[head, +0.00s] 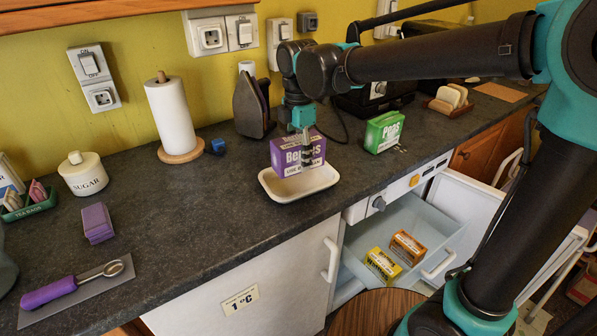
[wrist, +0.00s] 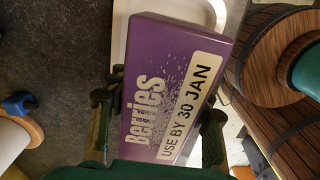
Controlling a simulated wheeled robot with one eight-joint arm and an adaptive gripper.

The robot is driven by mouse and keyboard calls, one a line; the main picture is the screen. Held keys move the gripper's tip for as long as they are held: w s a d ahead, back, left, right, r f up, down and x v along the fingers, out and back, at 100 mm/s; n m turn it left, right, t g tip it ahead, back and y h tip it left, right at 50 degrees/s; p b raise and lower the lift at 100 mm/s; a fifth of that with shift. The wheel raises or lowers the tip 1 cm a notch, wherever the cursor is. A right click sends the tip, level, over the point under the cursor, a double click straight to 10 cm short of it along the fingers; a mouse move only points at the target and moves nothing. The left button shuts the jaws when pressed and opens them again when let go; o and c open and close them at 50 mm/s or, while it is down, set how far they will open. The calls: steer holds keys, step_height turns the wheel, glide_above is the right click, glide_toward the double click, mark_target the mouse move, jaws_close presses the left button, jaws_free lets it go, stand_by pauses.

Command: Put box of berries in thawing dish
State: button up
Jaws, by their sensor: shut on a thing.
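The purple box of berries (head: 290,152) is upright between the fingers of my gripper (head: 307,158), which is shut on it. The white thawing dish (head: 268,187) lies on the dark worktop directly below the box. The box's lower edge is at or just above the dish floor; I cannot tell whether they touch. In the wrist view the box (wrist: 180,85) fills the middle, with its "Berries" and "USE BY 30 JAN" print showing. A finger grips each side of it, and part of the dish's rim (wrist: 118,25) shows behind.
A green peas box (head: 384,132) stands right of the dish. A paper towel roll (head: 171,118) and a dark iron (head: 250,106) stand behind left. An open drawer (head: 425,222) below holds a yellow box (head: 382,265) and an orange-brown box (head: 408,247).

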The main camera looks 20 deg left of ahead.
mark_target(299, 139)
steer(key=shift+f, duration=2.65)
steer(key=o, duration=1.5)
steer(key=shift+f, duration=0.1)
step_height(299, 139, up, 12)
steer(key=shift+r, duration=0.15)
